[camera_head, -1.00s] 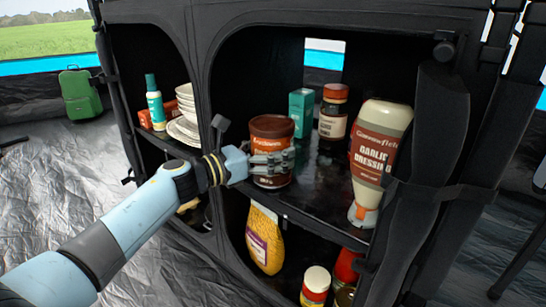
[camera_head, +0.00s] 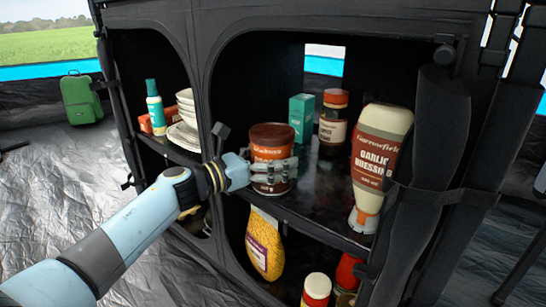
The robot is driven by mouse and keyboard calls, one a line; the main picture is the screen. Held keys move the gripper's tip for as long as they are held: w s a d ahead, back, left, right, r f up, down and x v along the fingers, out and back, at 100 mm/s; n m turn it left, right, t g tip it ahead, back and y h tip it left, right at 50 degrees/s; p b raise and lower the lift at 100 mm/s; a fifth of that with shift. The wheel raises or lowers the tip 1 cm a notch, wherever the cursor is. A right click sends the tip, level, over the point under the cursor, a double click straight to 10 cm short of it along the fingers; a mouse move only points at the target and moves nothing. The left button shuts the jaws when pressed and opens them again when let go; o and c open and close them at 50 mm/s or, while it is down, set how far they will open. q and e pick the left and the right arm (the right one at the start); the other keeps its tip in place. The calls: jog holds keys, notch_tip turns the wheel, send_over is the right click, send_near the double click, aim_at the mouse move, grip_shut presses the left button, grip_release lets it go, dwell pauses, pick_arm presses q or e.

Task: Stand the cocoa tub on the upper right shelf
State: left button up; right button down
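The cocoa tub (camera_head: 272,140), a brown tub with a dark lid and an orange-brown label, stands upright on the upper right shelf (camera_head: 325,225), close to its front edge. My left gripper (camera_head: 274,172) reaches in from the left at the tub's lower half. Its grey finger parts cross the tub's near side. The tub hides the far side of the grip, so I cannot see whether the fingers press on it or stand slightly apart. My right gripper is not in view.
Behind and right of the tub stand a teal box (camera_head: 302,118), a brown jar (camera_head: 333,120) and a garlic dressing bottle (camera_head: 378,150). A divider (camera_head: 200,85) separates off the left shelf with bowls (camera_head: 186,108). Below are a yellow packet (camera_head: 264,243) and jars (camera_head: 316,289).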

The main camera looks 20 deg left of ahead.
pick_arm(q)
jog(key=shift+r, duration=0.1)
jog(key=shift+s+a, duration=0.2)
jog(key=p+v, duration=0.2)
jog(key=v, duration=0.9)
jog(key=s+f+m+g+y, duration=0.1)
jog(key=s+f+m+y, duration=0.2)
jog(key=s+m, duration=0.7)
jog(key=s+f+m+g+y, duration=0.2)
jog(key=s+f+m+y, duration=0.1)
jog(key=s+m, duration=0.7)
jog(key=s+f+m+g+y, duration=0.2)
jog(key=s+f+m+y, duration=0.2)
jog(key=s+m, duration=0.5)
jog(key=shift+s+d+m, duration=0.25)
jog(key=shift+s+m, duration=0.15)
jog(key=shift+s, duration=0.7)
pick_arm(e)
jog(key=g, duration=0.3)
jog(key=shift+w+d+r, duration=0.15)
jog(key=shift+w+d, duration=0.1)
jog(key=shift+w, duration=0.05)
pick_arm(q)
jog(key=shift+p, duration=0.4)
